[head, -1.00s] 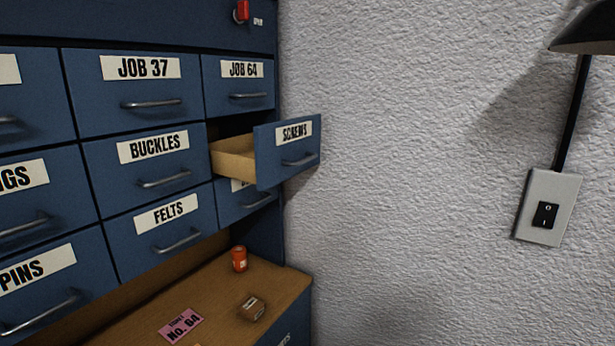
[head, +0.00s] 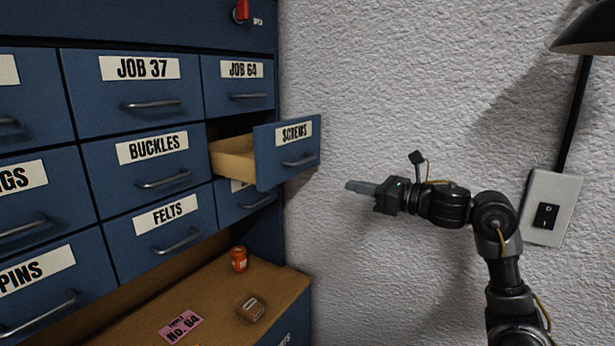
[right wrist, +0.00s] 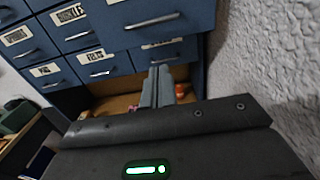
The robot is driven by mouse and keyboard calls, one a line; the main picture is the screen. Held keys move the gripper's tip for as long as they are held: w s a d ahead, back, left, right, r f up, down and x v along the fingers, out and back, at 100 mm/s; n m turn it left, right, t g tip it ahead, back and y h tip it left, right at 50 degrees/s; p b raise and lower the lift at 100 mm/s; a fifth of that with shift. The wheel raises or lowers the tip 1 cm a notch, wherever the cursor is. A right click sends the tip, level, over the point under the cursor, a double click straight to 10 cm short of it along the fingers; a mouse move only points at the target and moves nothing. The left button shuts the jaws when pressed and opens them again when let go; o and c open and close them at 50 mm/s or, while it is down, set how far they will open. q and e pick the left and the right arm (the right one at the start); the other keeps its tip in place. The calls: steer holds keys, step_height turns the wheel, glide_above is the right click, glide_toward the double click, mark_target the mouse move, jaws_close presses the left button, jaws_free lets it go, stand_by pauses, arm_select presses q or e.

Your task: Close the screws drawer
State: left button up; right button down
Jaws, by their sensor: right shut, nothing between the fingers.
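The screws drawer (head: 287,152) is pulled out of the blue cabinet, its front standing well forward and its wooden side showing. Its label reads SCREWS and it has a metal bar handle. My right gripper (head: 350,186) is shut and empty, to the right of the drawer front and slightly lower, apart from it, pointing left. In the right wrist view the shut fingers (right wrist: 158,85) point toward the cabinet, below a blue drawer front with a handle; its label there cannot be read. My left gripper is not in view.
Closed drawers surround it: JOB 64 (head: 240,84) above, BUCKLES (head: 150,165) to the left, and one partly hidden below. An orange jar (head: 239,259), a small brown box (head: 251,309) and a pink card (head: 181,327) lie on the wooden ledge. A textured wall (head: 400,90) bounds the right.

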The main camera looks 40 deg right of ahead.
mark_target(297, 174)
steer(key=p+x, duration=0.4)
steer(key=x, duration=0.2)
steer(key=p+x, duration=0.4)
steer(key=x, duration=0.2)
steer(key=shift+w+a+r, duration=0.1)
steer(key=shift+w+r, duration=0.1)
steer(key=shift+w, duration=0.2)
steer(key=shift+w+a+f, duration=0.2)
steer(key=shift+w, duration=0.25)
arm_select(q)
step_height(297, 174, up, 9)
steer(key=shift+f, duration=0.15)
